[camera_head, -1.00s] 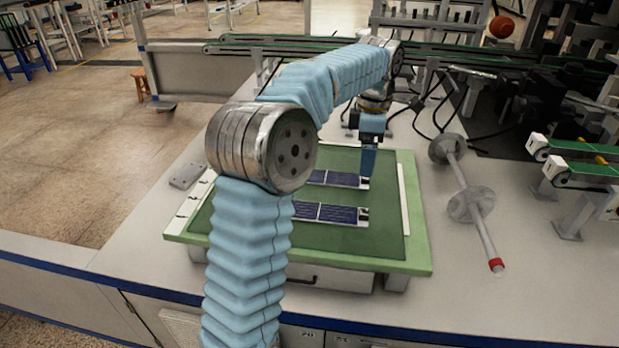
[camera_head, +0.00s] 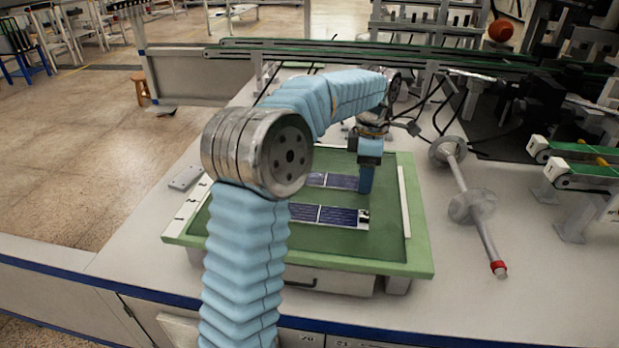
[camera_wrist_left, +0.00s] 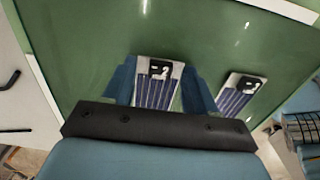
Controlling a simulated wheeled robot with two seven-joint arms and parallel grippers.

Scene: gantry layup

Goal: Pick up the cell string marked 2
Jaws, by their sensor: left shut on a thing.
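The cell string marked 2 (camera_wrist_left: 157,88) shows its white, numbered end and dark blue cells in the left wrist view. My left gripper (camera_wrist_left: 158,92) has its blue fingers on either side of that end, shut on it. In the head view this is the farther dark blue string (camera_head: 336,181) on the green board (camera_head: 300,240). My left gripper (camera_head: 366,188) points straight down at its right end and hides that end. I cannot tell whether the string is clear of the board. My right gripper is not in view.
A pale strip (camera_head: 404,200) edges the board's right side. A rod with discs (camera_head: 470,205) lies to the right. Green conveyors (camera_head: 580,175) stand beyond it.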

